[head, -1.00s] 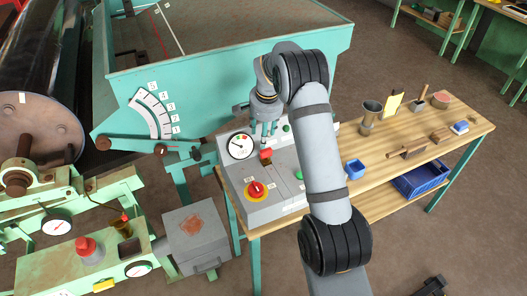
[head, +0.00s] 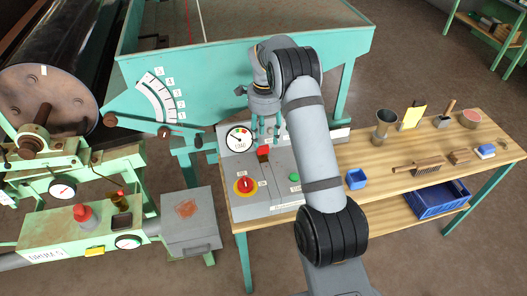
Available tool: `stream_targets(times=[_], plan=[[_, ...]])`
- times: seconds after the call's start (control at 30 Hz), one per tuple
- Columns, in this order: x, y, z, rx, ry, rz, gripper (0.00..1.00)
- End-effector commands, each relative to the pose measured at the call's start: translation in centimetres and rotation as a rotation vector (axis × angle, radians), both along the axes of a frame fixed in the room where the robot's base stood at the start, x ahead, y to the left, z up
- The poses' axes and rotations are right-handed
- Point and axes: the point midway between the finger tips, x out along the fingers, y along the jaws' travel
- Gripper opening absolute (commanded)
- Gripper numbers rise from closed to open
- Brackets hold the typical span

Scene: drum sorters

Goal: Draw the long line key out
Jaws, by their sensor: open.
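A grey control panel (head: 275,186) stands at the left end of the wooden bench. A small red piece on a dark base (head: 263,153) sits on it, right of the round gauge (head: 239,138); it may be the long line key, but it is too small to be sure. My gripper (head: 266,137) points down just above and behind this red piece, with its fingers apart and nothing seen between them. I cannot tell whether a fingertip touches it. My arm hides part of the panel's right side.
The panel also bears a red knob on a yellow disc (head: 245,185) and a green button (head: 294,177). A green machine (head: 80,235) stands at left.

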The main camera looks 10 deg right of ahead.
Motion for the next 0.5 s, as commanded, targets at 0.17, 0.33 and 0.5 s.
stream_targets(times=[0.17, 0.33, 0.5], plan=[[-0.1, 0.2, -1.2, 0.000, 0.002, 0.004, 0.45], [-0.3, 0.2, -3.4, 0.000, 0.005, 0.003, 0.45], [-0.2, 0.3, -5.6, 0.000, 0.001, 0.004, 0.45]])
